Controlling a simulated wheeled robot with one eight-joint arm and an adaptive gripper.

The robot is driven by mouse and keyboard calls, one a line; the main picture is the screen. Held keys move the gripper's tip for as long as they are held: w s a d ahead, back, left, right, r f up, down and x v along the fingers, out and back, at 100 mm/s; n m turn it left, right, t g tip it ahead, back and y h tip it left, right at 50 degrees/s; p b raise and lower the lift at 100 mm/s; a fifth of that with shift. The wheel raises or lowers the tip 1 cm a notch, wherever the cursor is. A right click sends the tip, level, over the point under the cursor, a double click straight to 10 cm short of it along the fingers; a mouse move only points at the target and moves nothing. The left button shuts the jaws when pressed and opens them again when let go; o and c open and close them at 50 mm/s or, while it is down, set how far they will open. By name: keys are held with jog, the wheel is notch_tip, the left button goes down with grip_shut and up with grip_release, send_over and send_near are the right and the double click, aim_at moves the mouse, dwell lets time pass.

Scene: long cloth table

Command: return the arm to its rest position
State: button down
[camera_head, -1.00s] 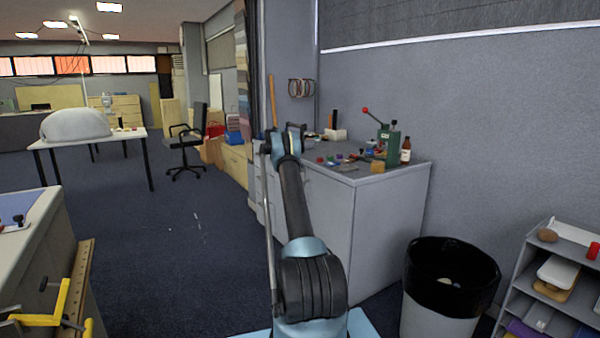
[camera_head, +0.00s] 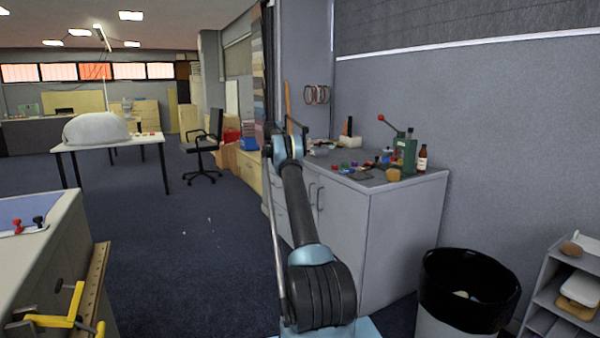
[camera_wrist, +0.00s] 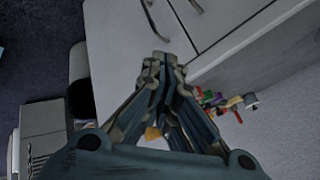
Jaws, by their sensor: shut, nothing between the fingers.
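My arm extends forward from the bottom of the head view, its blue and black links in the middle of the picture. My gripper (camera_wrist: 158,62) shows in the wrist view with its fingertips together and nothing between them. In the wrist view it is in front of the grey cabinet (camera_wrist: 225,28), and I cannot tell how far apart they are. In the head view the gripper itself cannot be made out beyond the arm links.
The grey cabinet (camera_head: 395,245) stands right of my arm, with a green press (camera_head: 405,152) and small parts on top. A black-lined bin (camera_head: 460,315) and a shelf (camera_head: 545,290) are at right. A bench with yellow clamps (camera_head: 60,321) is at left. Open floor (camera_head: 190,250) lies between.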

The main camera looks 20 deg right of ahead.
jog(key=s+a+r+n+y, duration=0.1)
jog(key=s+a+r+n, duration=0.25)
jog(key=s+r, duration=0.35)
jog(key=s+a+r+n+y, duration=0.1)
jog(key=s+a+r+n, duration=0.25)
jog(key=s+r, duration=0.35)
jog(key=s+a+r+n+y, duration=0.1)
jog(key=s+a+n, duration=0.1)
jog(key=s, duration=0.6)
jog(key=s+a+r+n+t, duration=0.1)
jog(key=s+r+n, duration=0.15)
jog(key=s, duration=0.45)
jog(key=s+a+r+n+y, duration=0.1)
jog(key=s+a+n, duration=0.15)
jog(key=s, duration=0.55)
jog(key=s+a+f+n+y, duration=0.1)
jog(key=s+a+f+n, duration=0.15)
jog(key=s+f, duration=0.6)
jog(key=s+a+f+n+t+y, duration=0.1)
jog(key=s+a+f+n, duration=0.2)
jog(key=s, duration=1.1)
jog(key=s+a+f+n, duration=0.1)
jog(key=s+f+n, duration=0.4)
jog(key=s, duration=0.6)
jog(key=s+a+f+n+y, duration=0.1)
jog(key=s+a+f+n, duration=0.1)
jog(key=s+f, duration=0.7)
jog(key=shift+s+f+n+t, duration=0.3)
jog(key=shift+f+n, duration=0.35)
jog(key=shift+f, duration=0.2)
